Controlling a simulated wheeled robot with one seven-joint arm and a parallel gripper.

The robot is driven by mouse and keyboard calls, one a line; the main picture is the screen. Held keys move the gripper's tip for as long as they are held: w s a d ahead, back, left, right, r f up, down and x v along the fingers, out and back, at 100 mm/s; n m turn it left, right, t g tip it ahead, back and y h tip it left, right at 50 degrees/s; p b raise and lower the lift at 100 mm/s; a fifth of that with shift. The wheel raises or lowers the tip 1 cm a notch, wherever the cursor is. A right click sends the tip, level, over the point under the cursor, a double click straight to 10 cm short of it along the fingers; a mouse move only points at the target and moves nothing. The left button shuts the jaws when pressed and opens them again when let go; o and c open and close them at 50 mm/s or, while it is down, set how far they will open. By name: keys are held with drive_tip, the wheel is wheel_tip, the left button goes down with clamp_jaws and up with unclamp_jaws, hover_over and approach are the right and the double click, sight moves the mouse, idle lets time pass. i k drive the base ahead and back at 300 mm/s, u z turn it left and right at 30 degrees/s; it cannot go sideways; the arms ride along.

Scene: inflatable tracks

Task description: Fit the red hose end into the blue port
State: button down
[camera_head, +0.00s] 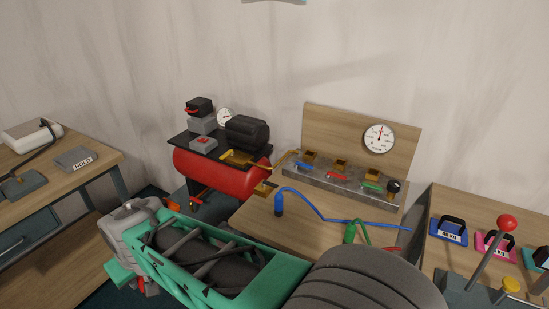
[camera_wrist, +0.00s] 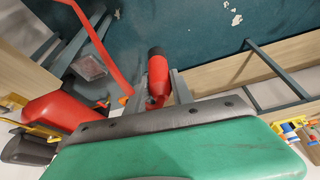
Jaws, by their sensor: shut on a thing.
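My gripper (camera_wrist: 164,88) is shut on the red hose end (camera_wrist: 157,70), a red cylinder with a dark tip, held over the teal floor in the wrist view. The red hose (camera_wrist: 96,38) runs to the upper left. In the head view my gripper is low at the left, mostly hidden by my arm, with a bit of red below. The blue port itself is not clearly visible. The hose end is well apart from the manifold.
A red compressor (camera_head: 222,182) stands left of the manifold table. A blue hose (camera_head: 325,216) and a green hose end (camera_head: 350,233) lie on the table. A wooden bench (camera_head: 95,172) is at left; weights and a lever stand at right.

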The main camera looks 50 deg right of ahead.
sight(332, 140)
drive_tip(key=z, duration=1)
drive_tip(key=i, duration=1)
drive_tip(key=z, duration=0.05)
